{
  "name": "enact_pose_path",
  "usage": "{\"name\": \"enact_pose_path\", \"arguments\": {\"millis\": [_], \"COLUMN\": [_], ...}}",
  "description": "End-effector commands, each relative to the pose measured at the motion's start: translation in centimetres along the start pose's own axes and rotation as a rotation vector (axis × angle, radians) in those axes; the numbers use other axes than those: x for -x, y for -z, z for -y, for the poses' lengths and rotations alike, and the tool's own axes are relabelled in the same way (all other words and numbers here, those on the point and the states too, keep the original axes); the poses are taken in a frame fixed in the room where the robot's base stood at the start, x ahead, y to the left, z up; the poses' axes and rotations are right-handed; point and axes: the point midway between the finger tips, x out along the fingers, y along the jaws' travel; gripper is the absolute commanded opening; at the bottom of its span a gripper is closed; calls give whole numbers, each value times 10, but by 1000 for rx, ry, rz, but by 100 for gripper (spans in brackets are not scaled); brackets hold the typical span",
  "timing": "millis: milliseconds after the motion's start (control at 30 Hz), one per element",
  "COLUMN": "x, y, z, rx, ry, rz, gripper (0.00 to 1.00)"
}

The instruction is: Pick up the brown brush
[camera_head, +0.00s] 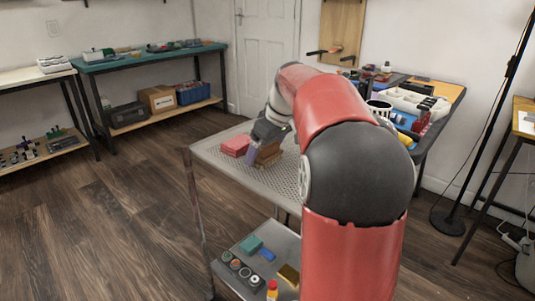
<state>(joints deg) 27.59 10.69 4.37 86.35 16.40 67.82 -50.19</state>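A brown block-like thing (269,154), which looks like the brush, is on the perforated top of the metal cart (238,166). My gripper (258,147) is low over the cart top, right at the brown thing and overlapping it in the picture. A bluish-purple piece shows at its left side; I cannot tell whether it is a finger or another object. The view is too small to show whether the fingers are apart, or touching the brown thing. My red and black arm hides the right part of the cart.
A pink-red block (235,146) lies just left of my gripper. The cart's lower shelf (228,262) holds several small items. A cluttered table (455,91) is behind right, a green-topped bench (105,65) far left. The wooden floor at left is clear.

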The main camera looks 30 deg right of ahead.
Motion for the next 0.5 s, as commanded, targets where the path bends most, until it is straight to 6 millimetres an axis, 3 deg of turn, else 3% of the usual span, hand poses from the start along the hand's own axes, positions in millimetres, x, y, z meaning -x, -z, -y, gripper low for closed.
{"name": "enact_pose_path", "arguments": {"millis": [33,200,500], "x": [0,0,3], "y": [0,0,1], "z": [0,0,0], "rx": [0,0,0], "ry": [0,0,-1], "rz": [0,-1,-1], "gripper": [79,58,58]}}
